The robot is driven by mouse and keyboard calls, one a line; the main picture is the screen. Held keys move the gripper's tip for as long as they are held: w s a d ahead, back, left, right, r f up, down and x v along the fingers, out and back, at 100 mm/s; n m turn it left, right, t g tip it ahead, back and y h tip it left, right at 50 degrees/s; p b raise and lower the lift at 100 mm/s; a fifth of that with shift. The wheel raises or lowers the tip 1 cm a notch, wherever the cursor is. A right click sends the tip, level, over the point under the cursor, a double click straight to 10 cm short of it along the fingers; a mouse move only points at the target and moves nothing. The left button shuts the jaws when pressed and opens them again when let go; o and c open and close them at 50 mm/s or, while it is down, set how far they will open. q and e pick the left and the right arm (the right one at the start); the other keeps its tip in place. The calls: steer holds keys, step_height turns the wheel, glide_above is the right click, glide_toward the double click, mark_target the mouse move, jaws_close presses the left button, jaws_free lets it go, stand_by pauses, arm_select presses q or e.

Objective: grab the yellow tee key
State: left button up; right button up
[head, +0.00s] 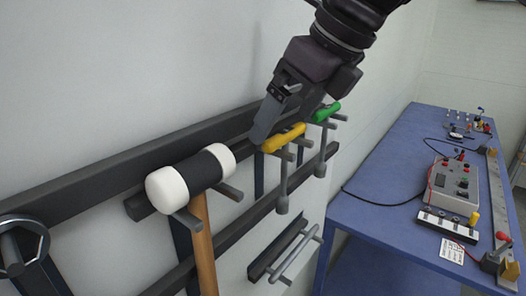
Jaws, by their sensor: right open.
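The yellow tee key (283,140) hangs on the dark wall rack, its yellow crossbar resting on pegs and its grey shaft pointing down. My right gripper (277,118) comes in from the top and is open. Its fingers are right by the yellow crossbar, one finger in front of its left end. I cannot tell whether they touch it. The gripper hides part of the rack behind it. My left gripper is not in view.
A green-handled tee key (326,112) hangs close on the right. A white-headed mallet (192,178) hangs on the left, with a ring-ended wrench (22,243) farther left. A blue bench (385,205) with electrical gear stands at the right.

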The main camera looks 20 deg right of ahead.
mark_target(291, 134)
step_height(291, 134, down, 3)
steer(key=shift+d+r, duration=0.15)
steer(key=shift+r, duration=0.05)
steer(key=x, duration=0.3)
steer(key=shift+w+d+f, duration=0.1)
steer(key=shift+f, duration=0.2)
steer(key=shift+w+f, duration=0.25)
steer(key=shift+f, duration=0.05)
steer(key=shift+s+a+f, duration=0.1)
steer(key=shift+a, duration=0.1)
steer(key=c, duration=0.9)
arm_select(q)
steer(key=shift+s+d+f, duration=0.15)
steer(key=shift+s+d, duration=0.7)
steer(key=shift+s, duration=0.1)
arm_select(e)
steer(key=shift+o, duration=0.2)
